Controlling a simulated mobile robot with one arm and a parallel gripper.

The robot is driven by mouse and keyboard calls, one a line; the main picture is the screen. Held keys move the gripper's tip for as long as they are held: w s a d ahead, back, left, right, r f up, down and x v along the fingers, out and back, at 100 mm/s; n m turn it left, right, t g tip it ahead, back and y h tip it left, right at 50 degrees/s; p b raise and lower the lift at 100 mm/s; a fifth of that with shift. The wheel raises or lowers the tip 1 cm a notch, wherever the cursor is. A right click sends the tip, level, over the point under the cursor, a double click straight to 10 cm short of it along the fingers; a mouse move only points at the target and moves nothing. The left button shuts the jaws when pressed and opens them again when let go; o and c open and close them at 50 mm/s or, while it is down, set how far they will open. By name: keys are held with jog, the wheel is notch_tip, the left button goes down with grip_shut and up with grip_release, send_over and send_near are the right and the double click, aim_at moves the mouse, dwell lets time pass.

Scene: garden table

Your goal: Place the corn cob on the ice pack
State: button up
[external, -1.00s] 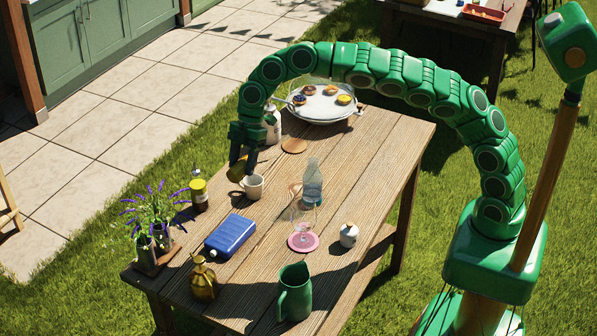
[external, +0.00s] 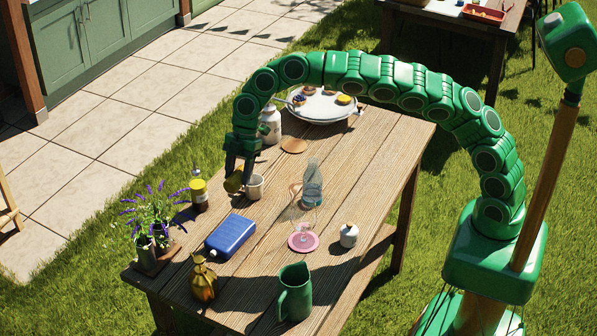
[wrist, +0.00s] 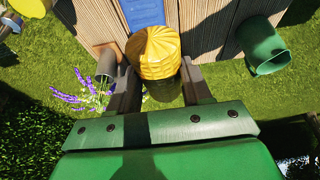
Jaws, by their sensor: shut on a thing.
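The yellow corn cob (wrist: 157,48) is between the two fingers of my gripper (wrist: 158,80), which is shut on it. In the external view my gripper (external: 239,172) points down and holds the cob (external: 233,183) beside the white mug, above the far left side of the table. The blue ice pack (external: 231,236) lies flat on the table, nearer the camera than the cob. The ice pack (wrist: 143,14) also shows at the top of the wrist view, beyond the cob. Nothing is seen lying on it.
The mug (external: 255,187) is close right of the cob. A dark bottle with a yellow label (external: 199,193) and potted lavender (external: 155,228) stand left. An amber bottle (external: 204,281) and green jug (external: 294,292) stand in front. A clear glass (external: 303,212) stands right of the ice pack.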

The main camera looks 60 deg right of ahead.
send_near(240, 232)
jog(key=x, duration=0.5)
jog(key=shift+s+a+f, duration=0.1)
jog(key=shift+a+f, duration=0.05)
dwell(0.5)
jog(key=o, duration=1.1)
jog(key=shift+f, duration=0.1)
jog(key=v, duration=1.2)
